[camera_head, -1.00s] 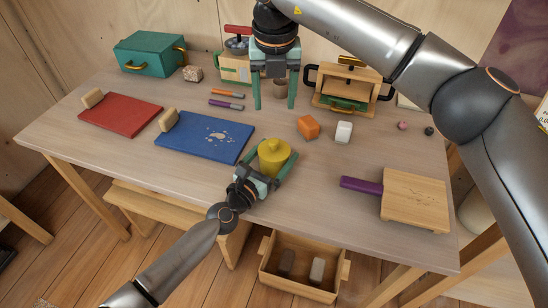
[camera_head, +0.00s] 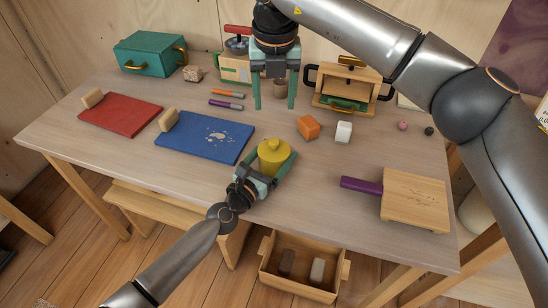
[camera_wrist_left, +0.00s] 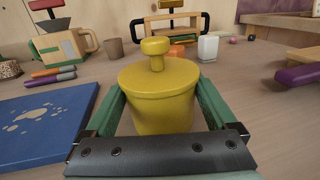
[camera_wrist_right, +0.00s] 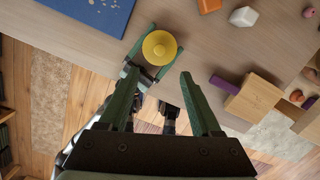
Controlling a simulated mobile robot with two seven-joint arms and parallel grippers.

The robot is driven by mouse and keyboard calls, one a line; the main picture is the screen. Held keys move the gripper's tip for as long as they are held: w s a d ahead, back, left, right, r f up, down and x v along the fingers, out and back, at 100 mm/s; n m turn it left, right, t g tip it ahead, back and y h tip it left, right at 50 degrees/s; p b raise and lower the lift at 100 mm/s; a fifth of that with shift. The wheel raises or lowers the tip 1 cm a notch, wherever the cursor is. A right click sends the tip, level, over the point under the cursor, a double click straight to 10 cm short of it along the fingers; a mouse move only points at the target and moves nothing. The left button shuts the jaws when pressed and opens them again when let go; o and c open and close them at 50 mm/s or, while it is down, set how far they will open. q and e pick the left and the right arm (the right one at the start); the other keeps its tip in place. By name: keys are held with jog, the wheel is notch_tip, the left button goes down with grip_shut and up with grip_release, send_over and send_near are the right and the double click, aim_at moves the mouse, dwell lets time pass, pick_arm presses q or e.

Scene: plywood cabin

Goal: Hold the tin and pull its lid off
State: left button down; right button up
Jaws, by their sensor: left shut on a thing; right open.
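The yellow tin (camera_head: 273,160) stands upright on the table near its front edge. Its yellow lid (camera_wrist_left: 158,76) with a round knob (camera_wrist_left: 155,46) sits on top. My left gripper (camera_head: 268,168) is shut on the tin's body, with one green finger on each side below the lid; the fingers also show in the left wrist view (camera_wrist_left: 163,112). My right gripper (camera_head: 274,104) is open and empty, pointing down above the back of the table, beyond the tin. The right wrist view shows the tin (camera_wrist_right: 158,47) from above, beyond the open fingers.
A blue board (camera_head: 205,137) lies left of the tin, a red board (camera_head: 121,115) farther left. An orange block (camera_head: 307,127) and a white block (camera_head: 343,132) stand behind right. A purple-handled wooden board (camera_head: 415,198) lies right. A wooden crate (camera_head: 299,287) is below the front edge.

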jog(key=shift+o, duration=0.8)
jog(key=shift+a, duration=0.1)
jog(key=o, duration=0.4)
jog(key=a+f+n+y, duration=0.1)
jog(key=s+a+n+y, duration=0.1)
jog(key=a, duration=0.1)
jog(key=a+f+n+y, duration=0.1)
jog(key=a, duration=0.1)
jog(key=shift+s+f, duration=0.25)
jog(key=shift+f, duration=0.05)
jog(key=s+a+n+g+y, duration=0.2)
jog(key=s+a+n+y, duration=0.3)
jog(key=a, duration=0.4)
jog(key=s+a+r+n+t+y, duration=0.35)
jog(key=a+r+y, duration=0.35)
jog(key=y, duration=0.4)
jog(key=w+d+m+t+h, duration=0.5)
jog(key=d+m+t, duration=0.4)
jog(key=t, duration=0.4)
jog(key=g+h, duration=0.3)
jog(key=h, duration=0.9)
send_near(275, 148)
jog(key=shift+m, duration=0.45)
jog(key=x, duration=1.1)
jog(key=shift+w, duration=0.1)
jog(key=shift+c, duration=0.2)
